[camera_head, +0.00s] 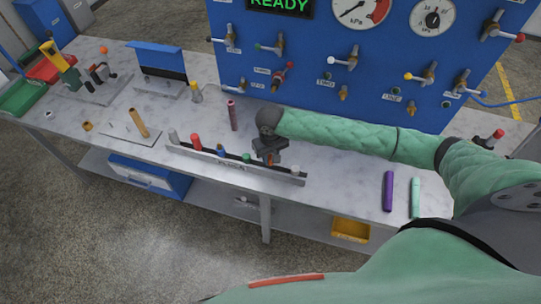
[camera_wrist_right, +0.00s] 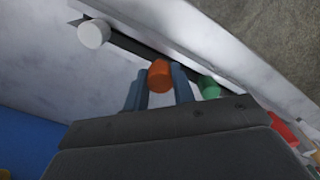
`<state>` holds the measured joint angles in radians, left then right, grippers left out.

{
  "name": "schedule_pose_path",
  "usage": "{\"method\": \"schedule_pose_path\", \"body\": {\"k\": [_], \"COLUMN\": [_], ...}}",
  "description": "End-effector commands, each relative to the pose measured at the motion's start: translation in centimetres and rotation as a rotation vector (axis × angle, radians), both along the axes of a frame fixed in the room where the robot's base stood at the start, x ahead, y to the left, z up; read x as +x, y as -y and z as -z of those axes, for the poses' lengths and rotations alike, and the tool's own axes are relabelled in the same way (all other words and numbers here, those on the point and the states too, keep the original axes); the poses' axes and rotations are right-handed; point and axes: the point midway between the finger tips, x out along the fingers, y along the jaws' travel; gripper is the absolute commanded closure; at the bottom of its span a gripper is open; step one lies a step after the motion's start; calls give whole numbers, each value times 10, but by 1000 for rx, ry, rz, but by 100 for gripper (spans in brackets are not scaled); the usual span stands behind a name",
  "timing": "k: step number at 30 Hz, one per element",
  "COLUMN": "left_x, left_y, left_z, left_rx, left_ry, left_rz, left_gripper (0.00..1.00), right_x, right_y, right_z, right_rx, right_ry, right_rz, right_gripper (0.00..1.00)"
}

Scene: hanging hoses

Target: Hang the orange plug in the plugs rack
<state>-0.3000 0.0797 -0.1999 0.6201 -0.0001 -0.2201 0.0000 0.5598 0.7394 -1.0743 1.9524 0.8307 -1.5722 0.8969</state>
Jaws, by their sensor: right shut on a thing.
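The orange plug (camera_wrist_right: 160,76) is between the fingers of my right gripper (camera_wrist_right: 158,90) in the right wrist view, with its round end showing. The right gripper (camera_head: 268,158) is shut on it over the plugs rack (camera_head: 205,157), a long low metal rail near the bench's front edge. The plug is in line with the rack, between a green plug (camera_head: 246,158) and a white plug (camera_head: 295,171). The gripper mostly hides the plug in the head view. I cannot tell whether the plug rests in its slot. My left gripper is not in view.
Red (camera_head: 196,141) and blue (camera_head: 220,149) plugs stand in the rack. A dark red cylinder (camera_head: 232,115) stands behind it. Purple (camera_head: 388,191) and mint (camera_head: 415,198) tubes lie to the right. A blue valve panel (camera_head: 310,75) rises behind the bench.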

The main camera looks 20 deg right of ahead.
Motion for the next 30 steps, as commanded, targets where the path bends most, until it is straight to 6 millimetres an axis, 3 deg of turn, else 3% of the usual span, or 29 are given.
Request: {"method": "schedule_pose_path", "body": {"k": [30], "left_x": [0], "left_y": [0], "left_z": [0], "left_rx": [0], "left_ry": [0], "left_rz": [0], "left_gripper": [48], "right_x": [0], "right_y": [0], "right_z": [20], "right_rx": [0], "right_ry": [0], "right_rz": [0], "right_gripper": [96]}}
